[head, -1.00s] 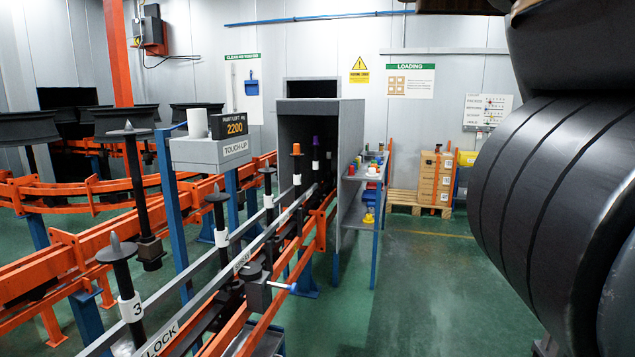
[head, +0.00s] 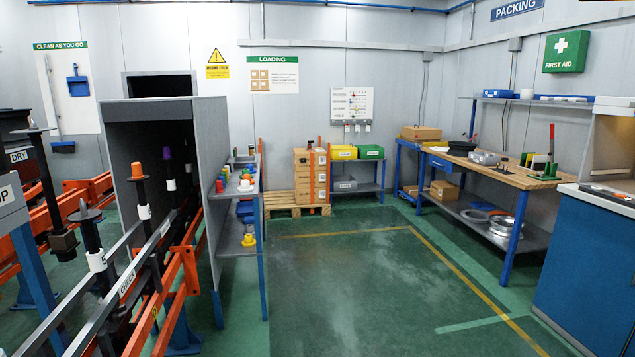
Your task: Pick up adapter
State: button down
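Several small coloured caps and cylinders, which may include the adapter, stand on a grey shelf (head: 238,187) fixed to the side of the grey booth (head: 212,190). Among them are a red one (head: 245,185) and a yellow one (head: 249,240) on the lower level. An orange cap (head: 137,170) and a purple cap (head: 167,153) sit on top of black spindles on the line. I cannot tell which piece is the adapter. My gripper is not in view.
The orange conveyor rail (head: 188,270) with spindles runs along the left. Green floor (head: 350,290) is open in the middle. A pallet of boxes (head: 310,175), a wooden workbench (head: 500,172) and a blue cabinet (head: 590,265) stand at the back and right.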

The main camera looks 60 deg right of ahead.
aim_at(245, 188)
jog(key=z, duration=1.15)
jog(key=i+j, duration=0.1)
jog(key=i, duration=3.3)
jog(key=l+z, duration=0.05)
jog(key=l, duration=0.05)
